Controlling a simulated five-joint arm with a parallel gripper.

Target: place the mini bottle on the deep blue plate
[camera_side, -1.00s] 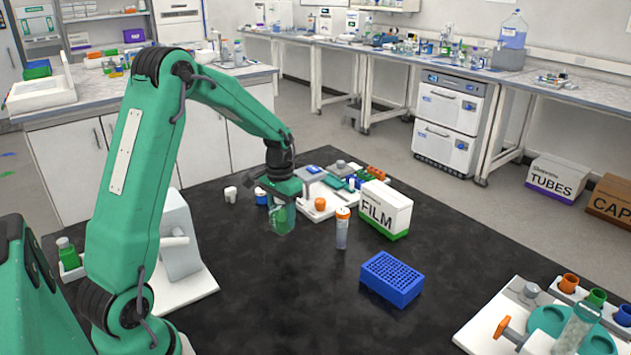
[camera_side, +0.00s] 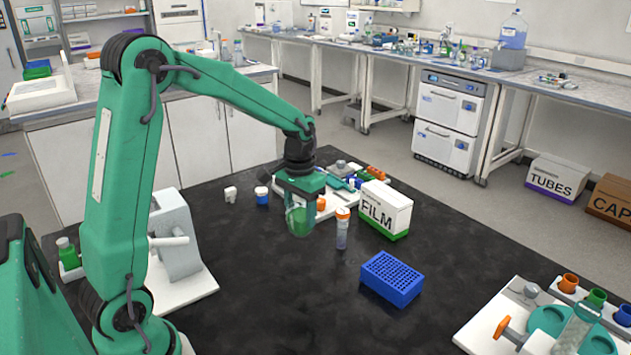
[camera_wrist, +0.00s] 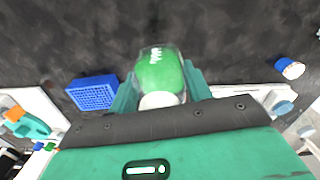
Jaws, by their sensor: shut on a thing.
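My gripper (camera_side: 299,205) is shut on the mini bottle (camera_side: 300,222), a small green see-through bottle with pale lettering. The mini bottle hangs above the black table; it also shows in the wrist view (camera_wrist: 160,72), with its pale end between the fingers (camera_wrist: 160,95). The deep blue plate (camera_side: 392,279) is a blue block with a grid of holes, flat on the table to the right of my gripper and nearer the camera. It shows at left in the wrist view (camera_wrist: 93,93). The bottle is apart from the plate.
An orange-capped tube (camera_side: 342,229) stands between my gripper and the plate. A FILM box (camera_side: 385,209) stands behind it. A small blue container with a white lid (camera_side: 262,196) is left of the gripper. The front middle of the table is clear.

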